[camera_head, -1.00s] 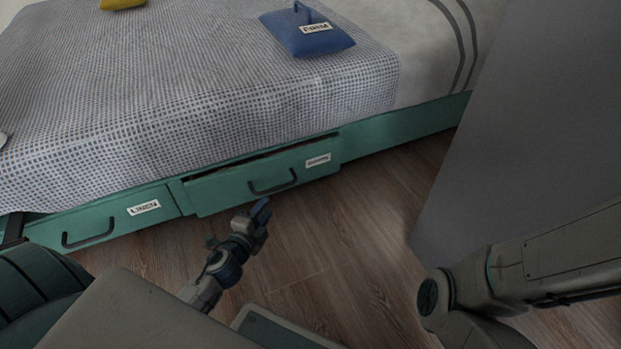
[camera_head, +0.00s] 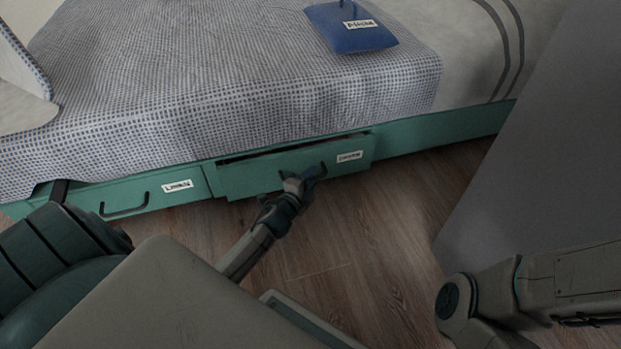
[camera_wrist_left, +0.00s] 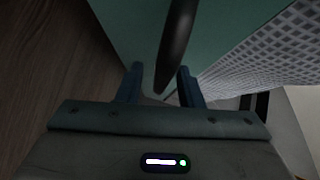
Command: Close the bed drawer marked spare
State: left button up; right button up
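The green bed drawer with the right-hand label (camera_head: 349,156) has its front (camera_head: 245,178) standing a little out from the bed frame, with a dark gap along its top. The label is small and hard to read. Its dark bar handle is partly hidden behind my left gripper (camera_head: 309,176) in the head view. In the left wrist view the handle (camera_wrist_left: 177,42) lies ahead of and between the two blue fingers of my left gripper (camera_wrist_left: 160,88), which are apart. I cannot tell whether they touch it. My right gripper is out of view.
A closed green drawer marked linen (camera_head: 177,186) sits to the left. A blue labelled cushion (camera_head: 352,27) lies on the bed with its checked cover (camera_head: 200,70). A grey panel (camera_head: 540,150) stands at the right. Wooden floor (camera_head: 375,235) is clear before the drawer.

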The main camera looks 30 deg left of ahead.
pick_arm(q)
grip_shut()
jog(key=w+a, duration=0.2)
jog(key=shift+w+a+r, duration=0.1)
jog(key=shift+w+a, duration=0.1)
jog(key=shift+a, duration=0.2)
grip_release()
